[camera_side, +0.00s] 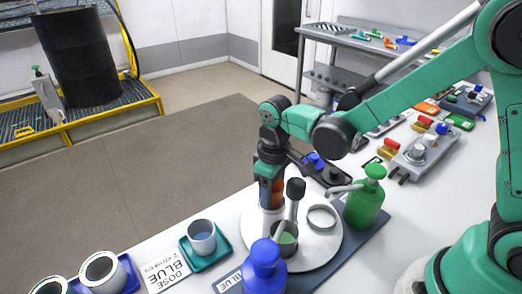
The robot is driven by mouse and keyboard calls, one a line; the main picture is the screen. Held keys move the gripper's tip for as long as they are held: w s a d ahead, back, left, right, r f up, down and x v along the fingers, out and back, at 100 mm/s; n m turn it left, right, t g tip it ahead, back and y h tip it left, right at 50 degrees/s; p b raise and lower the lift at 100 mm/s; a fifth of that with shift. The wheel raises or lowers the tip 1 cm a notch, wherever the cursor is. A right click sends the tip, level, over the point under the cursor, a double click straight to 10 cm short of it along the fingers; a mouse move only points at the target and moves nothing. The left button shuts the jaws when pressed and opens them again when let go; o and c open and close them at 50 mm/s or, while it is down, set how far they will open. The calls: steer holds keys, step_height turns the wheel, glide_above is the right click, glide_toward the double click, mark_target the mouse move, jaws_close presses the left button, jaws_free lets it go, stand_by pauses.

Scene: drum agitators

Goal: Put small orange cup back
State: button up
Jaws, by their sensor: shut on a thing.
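My gripper (270,180) points down over the white round plate (318,248). It is shut on an orange thing (271,193), which looks like the small orange cup. The jaws hide its upper part, and I cannot tell whether its bottom touches anything. Just right of it stands a grey cup with green contents (287,240), with a dark-topped stick (295,189) leaning up from it. A low pale ring (322,217) lies on the plate to the right.
A blue bottle (265,268) stands in front and a green pump bottle (366,197) at the right.

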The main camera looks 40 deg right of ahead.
steer(key=shift+f, duration=0.15)
steer(key=o, duration=1.2)
steer(key=shift+o, duration=0.2)
step_height(320, 180, up, 12)
steer(key=s+d+f+m+t, duration=0.1)
steer(key=s+d+m+t, duration=0.3)
steer(key=s+d+t, duration=0.2)
steer(key=shift+d+m+t, duration=0.3)
steer(key=shift+d+t, duration=0.2)
steer(key=shift+t, duration=0.1)
